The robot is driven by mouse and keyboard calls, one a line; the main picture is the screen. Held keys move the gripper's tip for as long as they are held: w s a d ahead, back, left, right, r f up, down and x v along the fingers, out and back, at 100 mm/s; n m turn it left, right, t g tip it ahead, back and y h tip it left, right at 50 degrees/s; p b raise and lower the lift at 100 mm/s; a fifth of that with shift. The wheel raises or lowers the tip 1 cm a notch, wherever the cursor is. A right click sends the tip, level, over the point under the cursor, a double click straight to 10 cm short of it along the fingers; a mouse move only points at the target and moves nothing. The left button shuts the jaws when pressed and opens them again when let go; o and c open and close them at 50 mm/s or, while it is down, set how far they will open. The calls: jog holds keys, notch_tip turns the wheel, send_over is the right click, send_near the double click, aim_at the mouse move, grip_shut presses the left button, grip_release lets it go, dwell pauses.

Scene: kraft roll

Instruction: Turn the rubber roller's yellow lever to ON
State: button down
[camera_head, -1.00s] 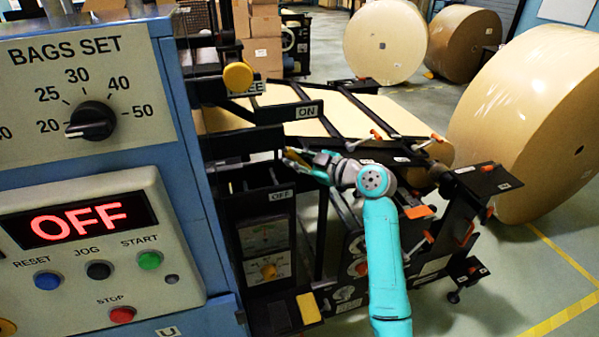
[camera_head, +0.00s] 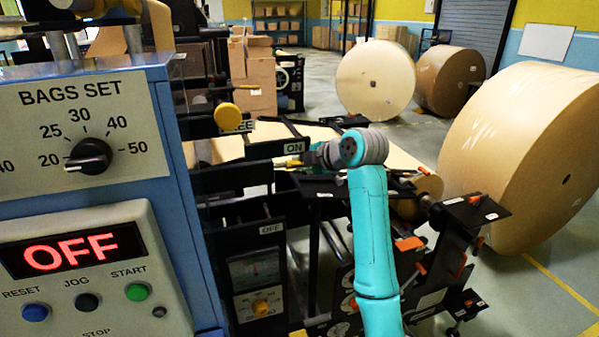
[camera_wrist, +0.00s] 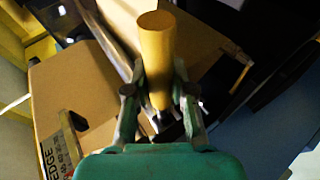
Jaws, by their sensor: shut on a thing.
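The yellow lever handle (camera_wrist: 156,62) stands between the two fingers of my gripper (camera_wrist: 157,85) in the wrist view. My gripper is shut on it. In the head view my gripper (camera_head: 298,160) is just below and beside the ON label (camera_head: 294,147), well above the OFF label (camera_head: 271,228). The lever is mostly hidden there by the gripper and dark bars; only a small yellowish bit shows by the fingertips. I cannot tell whether the lever rests at its end stop.
A blue cabinet with a BAGS SET knob (camera_head: 88,156) and a red OFF display (camera_head: 72,251) stands at left. A round yellow knob (camera_head: 228,116) sits by a partly hidden label. Large kraft rolls (camera_head: 520,150) stand at right and behind. Dark machine frames surround my gripper.

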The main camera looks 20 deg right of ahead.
jog(key=shift+r+n+h, duration=0.3)
jog(key=shift+r, duration=0.4)
jog(key=c, duration=1)
grip_release()
jog(key=v, duration=1.2)
